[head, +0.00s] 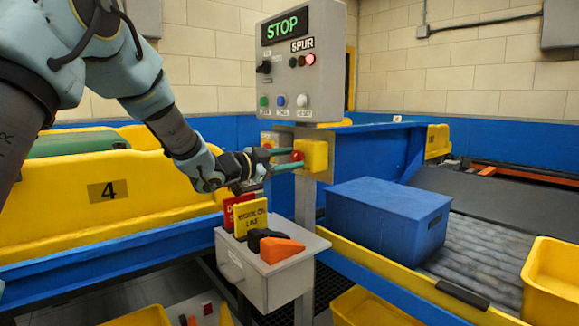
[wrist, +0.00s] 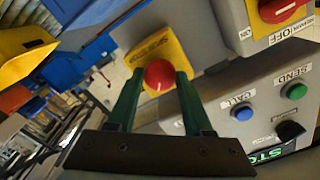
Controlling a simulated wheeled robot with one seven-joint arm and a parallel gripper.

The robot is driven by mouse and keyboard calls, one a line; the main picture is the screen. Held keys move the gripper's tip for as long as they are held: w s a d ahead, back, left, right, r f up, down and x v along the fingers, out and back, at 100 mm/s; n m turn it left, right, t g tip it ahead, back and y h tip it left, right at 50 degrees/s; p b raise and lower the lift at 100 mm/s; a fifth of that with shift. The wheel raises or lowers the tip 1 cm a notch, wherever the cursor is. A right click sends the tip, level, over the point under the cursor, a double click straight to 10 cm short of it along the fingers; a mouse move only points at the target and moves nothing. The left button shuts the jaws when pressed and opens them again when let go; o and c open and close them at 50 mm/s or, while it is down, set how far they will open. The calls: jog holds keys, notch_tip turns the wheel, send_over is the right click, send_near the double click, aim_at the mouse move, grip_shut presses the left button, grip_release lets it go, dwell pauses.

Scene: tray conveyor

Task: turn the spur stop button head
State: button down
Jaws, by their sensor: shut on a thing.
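The spur stop button head (wrist: 159,75) is a red round knob with a small white mark, on a yellow box (wrist: 165,50). In the head view the red head (head: 297,156) shows at the left face of the yellow box (head: 314,155), partly hidden by the fingers. My gripper (head: 285,162) reaches it from the left. In the wrist view my gripper (wrist: 157,88) has its two green fingers on either side of the red head, shut on it.
Above stands the grey SPUR panel (head: 302,75), its display reading STOP. Below is a grey box (head: 270,270) with tags and an orange-handled item. A blue lidded crate (head: 388,220) sits on the conveyor at right. A yellow guard (head: 110,190) marked 4 lies behind my arm.

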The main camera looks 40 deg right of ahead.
dwell(0.4)
jog(key=shift+c, duration=1.5)
grip_release()
jog(key=a+b, duration=0.1)
jog(key=a, duration=0.9)
jog(key=shift+w+a, duration=0.3)
jog(key=shift+a, duration=0.1)
